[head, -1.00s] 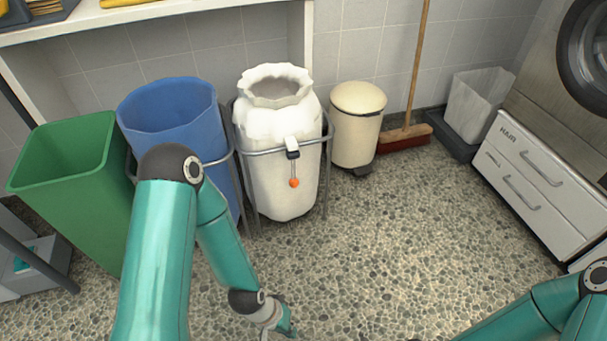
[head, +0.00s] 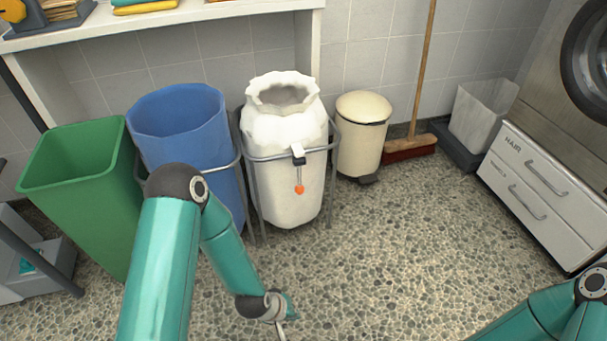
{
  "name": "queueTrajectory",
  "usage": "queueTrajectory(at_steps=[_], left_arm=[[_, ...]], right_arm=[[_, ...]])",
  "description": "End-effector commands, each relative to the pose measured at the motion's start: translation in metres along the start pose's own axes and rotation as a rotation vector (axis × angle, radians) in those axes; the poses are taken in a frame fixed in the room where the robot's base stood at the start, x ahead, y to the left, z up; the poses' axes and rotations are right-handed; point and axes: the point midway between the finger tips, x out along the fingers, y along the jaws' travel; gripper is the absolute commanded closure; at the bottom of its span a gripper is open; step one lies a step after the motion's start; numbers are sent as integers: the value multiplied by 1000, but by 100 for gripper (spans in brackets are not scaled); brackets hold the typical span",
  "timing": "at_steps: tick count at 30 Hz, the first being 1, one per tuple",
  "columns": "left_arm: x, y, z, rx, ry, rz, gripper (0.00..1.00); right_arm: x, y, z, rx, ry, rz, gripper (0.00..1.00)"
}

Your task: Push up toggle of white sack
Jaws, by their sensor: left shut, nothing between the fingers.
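The white sack (head: 287,192) stands upright in a grey metal frame, its gathered mouth partly open at the top. A toggle (head: 298,154), white with a dark edge, sits at the front of the sack at the frame's ring. A cord with an orange bead (head: 299,189) hangs below it. My left gripper (head: 281,328) is low at the bottom edge of the view, in front of and below the sack, apart from it. It is shut, with its tips cut off by the edge. My right gripper is out of view; only its arm shows at bottom right.
A blue bin (head: 182,120) and a green bin (head: 75,165) stand left of the sack. A cream pedal bin (head: 361,135) and a broom (head: 409,148) stand to its right. White drawers (head: 525,185) are at far right. The pebbled floor in front is clear.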

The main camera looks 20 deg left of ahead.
Motion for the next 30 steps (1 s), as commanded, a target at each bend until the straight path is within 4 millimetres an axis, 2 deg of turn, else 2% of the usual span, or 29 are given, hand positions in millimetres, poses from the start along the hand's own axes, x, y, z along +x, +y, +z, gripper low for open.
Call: queueTrajectory(at_steps=[1, 6, 13, 21, 24, 30], left_arm=[[13, 8, -18, -86, 62, 19, 100], [41, 37, -81, -431, 279, 134, 100], [56, 74, -157, -887, 515, 407, 100], [47, 110, -223, -1359, 666, 885, 100], [38, 121, -239, -1506, 676, 1101, 100], [16, 138, -257, -1730, 605, 1570, 100]], right_arm=[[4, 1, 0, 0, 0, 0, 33], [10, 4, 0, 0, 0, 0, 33], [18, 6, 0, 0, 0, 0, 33], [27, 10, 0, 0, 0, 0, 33], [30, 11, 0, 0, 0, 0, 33], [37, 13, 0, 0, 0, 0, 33]])
